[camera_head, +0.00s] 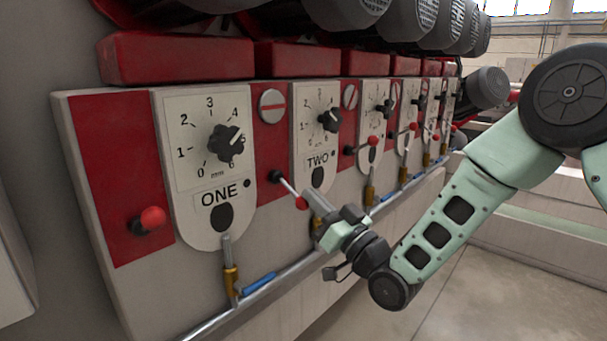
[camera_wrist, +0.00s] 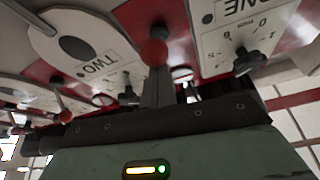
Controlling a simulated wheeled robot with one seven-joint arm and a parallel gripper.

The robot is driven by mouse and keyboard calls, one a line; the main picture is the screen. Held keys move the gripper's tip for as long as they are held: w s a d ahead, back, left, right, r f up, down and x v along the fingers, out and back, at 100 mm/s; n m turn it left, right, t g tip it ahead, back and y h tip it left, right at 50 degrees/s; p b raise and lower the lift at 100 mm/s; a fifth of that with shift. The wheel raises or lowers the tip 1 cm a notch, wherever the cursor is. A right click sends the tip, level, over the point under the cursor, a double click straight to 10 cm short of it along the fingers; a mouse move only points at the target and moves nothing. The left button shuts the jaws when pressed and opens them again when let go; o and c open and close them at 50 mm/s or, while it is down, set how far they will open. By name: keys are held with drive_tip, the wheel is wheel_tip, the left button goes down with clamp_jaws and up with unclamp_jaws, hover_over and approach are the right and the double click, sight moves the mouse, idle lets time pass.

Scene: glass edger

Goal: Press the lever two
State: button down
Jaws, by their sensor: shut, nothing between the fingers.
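Lever two has a thin rod with a red ball knob (camera_head: 301,203) and sits on the red panel between the ONE plate and the TWO plate (camera_head: 318,160). Its rod slants down and outward from a dark base. My gripper (camera_head: 312,197) is shut and empty, with its fingertips right beside the knob in the head view. In the wrist view, the red knob (camera_wrist: 154,52) appears just past the tips of my gripper (camera_wrist: 157,72), and the TWO plate (camera_wrist: 95,65) is to its left. I cannot tell whether the fingertips touch the knob.
Lever one's red knob (camera_head: 153,218) is left of the ONE plate (camera_head: 212,215). More levers and dials continue to the right along the panel. A metal rail (camera_head: 290,277) with brass-fitted valves (camera_head: 231,281) and blue handles runs below. Dark motors (camera_head: 405,20) overhang the top.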

drive_tip(key=shift+w+a+f+b, duration=0.1)
drive_tip(key=shift+f+b, duration=0.7)
drive_tip(key=shift+b, duration=0.2)
